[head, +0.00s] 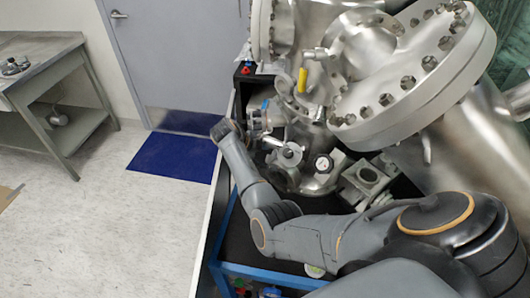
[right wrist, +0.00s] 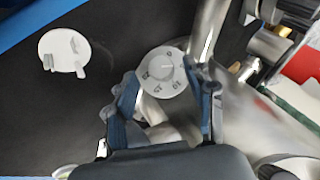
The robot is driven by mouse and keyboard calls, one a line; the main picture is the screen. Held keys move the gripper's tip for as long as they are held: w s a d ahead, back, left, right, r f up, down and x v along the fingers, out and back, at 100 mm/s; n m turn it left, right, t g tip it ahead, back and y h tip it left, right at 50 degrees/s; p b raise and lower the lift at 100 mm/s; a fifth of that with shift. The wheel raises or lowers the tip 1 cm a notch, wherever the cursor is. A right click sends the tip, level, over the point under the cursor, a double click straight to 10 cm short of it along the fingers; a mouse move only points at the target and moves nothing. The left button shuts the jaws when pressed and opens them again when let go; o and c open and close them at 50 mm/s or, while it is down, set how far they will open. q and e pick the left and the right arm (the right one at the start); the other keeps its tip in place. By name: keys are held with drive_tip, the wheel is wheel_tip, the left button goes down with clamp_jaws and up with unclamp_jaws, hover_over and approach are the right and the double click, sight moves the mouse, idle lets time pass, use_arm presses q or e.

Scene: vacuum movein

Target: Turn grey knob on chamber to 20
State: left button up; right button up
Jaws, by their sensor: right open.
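The numbers are too small and tilted to read surely. My right gripper (right wrist: 169,84) is open, with one blue-padded finger on each side of the dial's lower part. I cannot tell whether either finger touches it. In the head view my right gripper (head: 261,116) is beside the steel chamber (head: 365,45), partly lost among its fittings. I cannot pick out the dial there. My left gripper is not in view.
A white disc with prongs (right wrist: 62,50) lies on the dark surface in the wrist view. A yellow handle (head: 302,80) and a gauge (head: 323,164) are close on the chamber. A blue mat (head: 172,157) and a metal bench (head: 42,60) stand left, with open floor between.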

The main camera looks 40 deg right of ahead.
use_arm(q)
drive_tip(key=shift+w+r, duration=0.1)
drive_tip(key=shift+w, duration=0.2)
use_arm(e)
drive_tip(key=shift+x, duration=1.35)
clamp_jaws()
drive_tip(key=shift+f+b, duration=0.2)
drive_tip(key=shift+b, duration=0.35)
drive_tip(key=m+h+b, duration=0.1)
drive_tip(key=b, duration=0.4)
drive_tip(key=m+t+h+b, duration=0.1)
drive_tip(key=b, duration=0.4)
drive_tip(key=m+t+h+b, duration=0.1)
drive_tip(key=m+h+b, duration=0.1)
drive_tip(key=b, duration=0.3)
drive_tip(key=shift+s+a+f, duration=0.2)
drive_tip(key=shift+f, duration=0.1)
use_arm(q)
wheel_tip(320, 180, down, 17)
drive_tip(key=b, duration=0.1)
use_arm(e)
drive_tip(key=shift+r+m, duration=0.25)
drive_tip(key=shift+m, duration=0.05)
unclamp_jaws()
